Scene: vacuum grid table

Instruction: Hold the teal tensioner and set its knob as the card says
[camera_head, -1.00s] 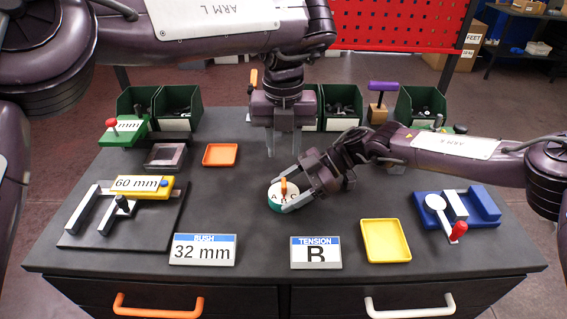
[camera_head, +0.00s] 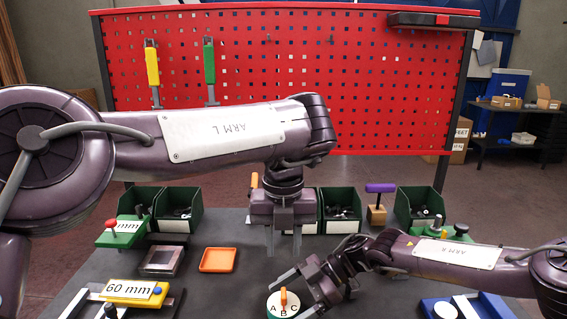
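The tensioner (camera_head: 271,306) stands near the bottom edge, with a white top lettered A, B and C. Its orange knob (camera_head: 283,297) stands up from the middle, just behind the B; I cannot tell which letter it is set to. My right gripper (camera_head: 288,295) comes from the right, with one finger behind the tensioner and one at its right front, closed around its body. My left gripper (camera_head: 284,243) points down above and behind the tensioner, its fingers apart and empty. The tension card is out of view now; it read B in the earlier picture.
An orange tray (camera_head: 218,260) and a grey frame tray (camera_head: 161,260) lie to the left. A yellow 60 mm block (camera_head: 133,292) is at the lower left, a blue fixture (camera_head: 468,306) at the lower right. Green bins (camera_head: 340,225) line the back before a red pegboard (camera_head: 380,90).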

